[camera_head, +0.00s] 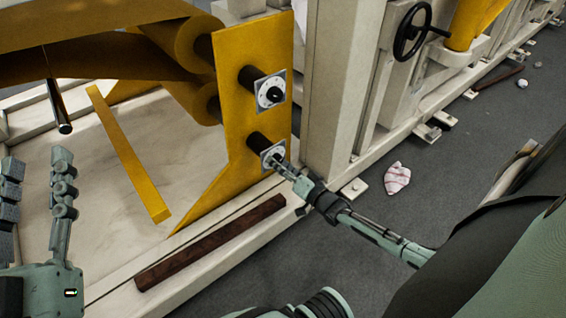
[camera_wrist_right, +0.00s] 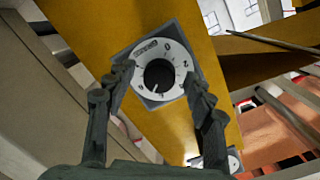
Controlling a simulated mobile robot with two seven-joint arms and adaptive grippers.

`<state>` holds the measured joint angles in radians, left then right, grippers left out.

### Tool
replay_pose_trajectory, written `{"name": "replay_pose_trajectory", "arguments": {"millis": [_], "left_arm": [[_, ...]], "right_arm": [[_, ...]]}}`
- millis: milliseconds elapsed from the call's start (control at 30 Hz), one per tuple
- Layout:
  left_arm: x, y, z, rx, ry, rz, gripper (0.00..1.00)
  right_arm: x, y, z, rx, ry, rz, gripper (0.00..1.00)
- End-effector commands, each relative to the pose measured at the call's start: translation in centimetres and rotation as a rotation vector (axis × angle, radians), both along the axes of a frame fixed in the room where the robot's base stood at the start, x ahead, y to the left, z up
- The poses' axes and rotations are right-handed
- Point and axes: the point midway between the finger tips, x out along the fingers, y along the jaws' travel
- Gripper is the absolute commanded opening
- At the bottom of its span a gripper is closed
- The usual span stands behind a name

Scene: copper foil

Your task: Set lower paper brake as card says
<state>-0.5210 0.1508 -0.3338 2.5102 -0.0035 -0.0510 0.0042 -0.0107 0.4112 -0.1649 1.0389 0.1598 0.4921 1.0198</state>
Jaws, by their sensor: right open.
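The lower paper brake (camera_head: 272,155) is a black knob on a white dial with a square grey plate, on the yellow side plate. In the right wrist view the dial (camera_wrist_right: 142,60) shows numbers, and its black knob (camera_wrist_right: 158,75) has a pale mark near its lower edge. My right gripper (camera_head: 278,164) is at this dial; in the wrist view its open fingers (camera_wrist_right: 160,95) stand on either side of the knob. I cannot tell whether they touch it. The upper brake dial (camera_head: 271,93) is above. My left gripper (camera_head: 37,185) is open and empty at far left. I see no readable card.
The yellow side plate (camera_head: 243,65) carries brown paper rolls (camera_head: 190,45). A yellow bar (camera_head: 130,155) and a dark red-brown bar (camera_head: 210,240) lie below. A cream post (camera_head: 325,90) stands right of the dials. A red-striped white cloth or paper (camera_head: 397,178) lies on the grey floor.

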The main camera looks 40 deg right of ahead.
Motion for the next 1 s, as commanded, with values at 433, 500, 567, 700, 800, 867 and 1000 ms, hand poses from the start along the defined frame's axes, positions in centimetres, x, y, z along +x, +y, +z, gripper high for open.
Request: {"name": "replay_pose_trajectory", "arguments": {"millis": [433, 500, 567, 700, 800, 867, 1000], "left_arm": [[0.0, 0.0, 0.0, 0.0, -0.001, 0.0, 0.4], [0.0, 0.0, 0.0, -0.001, -0.001, 0.0, 0.4], [0.0, 0.0, 0.0, -0.002, -0.002, 0.0, 0.4], [0.0, 0.0, 0.1, -0.002, -0.002, 0.0, 0.4], [0.0, 0.0, 0.1, -0.002, -0.002, 0.0, 0.4], [0.0, 0.0, 0.1, -0.002, -0.002, 0.0, 0.4], [0.0, 0.0, 0.1, -0.002, -0.002, 0.0, 0.4]], "right_arm": [[-7.2, -0.5, 0.5, 0.0, 0.004, 0.001, 0.54], [-8.6, -0.5, 0.6, -0.001, 0.003, 0.001, 0.54], [-9.6, -0.6, 0.7, -0.001, 0.003, 0.001, 0.54], [-11.2, -0.8, 0.9, 0.0, 0.001, -0.001, 0.54], [-11.8, -0.8, 1.0, 0.0, 0.0, 0.0, 0.54], [-11.9, -0.8, 1.1, 0.0, 0.0, 0.0, 0.54], [-11.9, -0.8, 1.1, 0.0, 0.0, 0.0, 0.54]]}}
